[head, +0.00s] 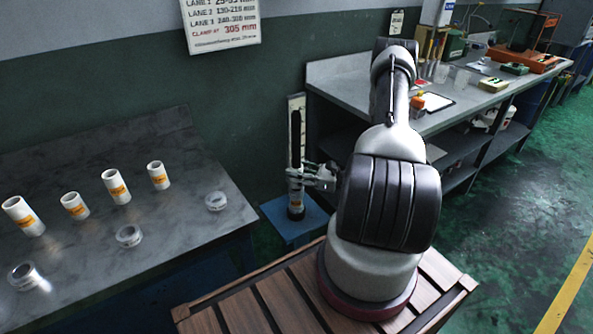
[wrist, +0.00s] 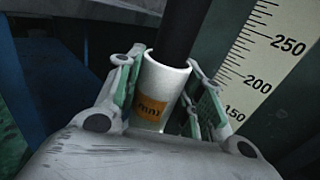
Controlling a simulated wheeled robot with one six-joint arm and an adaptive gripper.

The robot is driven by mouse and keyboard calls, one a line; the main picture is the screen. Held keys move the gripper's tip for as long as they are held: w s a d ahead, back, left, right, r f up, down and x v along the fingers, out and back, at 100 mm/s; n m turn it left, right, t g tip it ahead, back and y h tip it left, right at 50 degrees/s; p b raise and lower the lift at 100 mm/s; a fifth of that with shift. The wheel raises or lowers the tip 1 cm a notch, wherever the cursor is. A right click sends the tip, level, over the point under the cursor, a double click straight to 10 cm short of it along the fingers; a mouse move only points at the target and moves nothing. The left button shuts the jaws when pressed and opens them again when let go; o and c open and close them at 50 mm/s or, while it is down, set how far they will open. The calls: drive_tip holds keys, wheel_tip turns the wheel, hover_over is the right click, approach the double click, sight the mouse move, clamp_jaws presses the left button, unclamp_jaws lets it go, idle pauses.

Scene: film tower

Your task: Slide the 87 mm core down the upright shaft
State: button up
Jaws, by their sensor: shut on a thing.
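The upright black shaft (head: 296,140) stands on a small blue stand (head: 288,228) in the head view. In the wrist view the dark shaft (wrist: 183,30) enters the top of a white core (wrist: 163,82) with an orange label. The label's number is not readable; only "mm" shows. My gripper (wrist: 160,95) is shut on this core, one finger on each side. The core is around the shaft. In the head view my gripper (head: 310,178) is at the lower part of the shaft, with the core mostly hidden by the fingers.
A scale board (wrist: 262,60) stands right behind the shaft, with marks 150, 200 and 250 visible. Several white cores (head: 115,187) and clear rings (head: 128,236) stand on the metal table (head: 180,240) at left. A workbench (head: 340,75) is behind my arm.

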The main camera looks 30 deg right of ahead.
drive_tip(key=o, duration=1.1)
drive_tip(key=shift+c, duration=0.2)
drive_tip(key=v, duration=1.2)
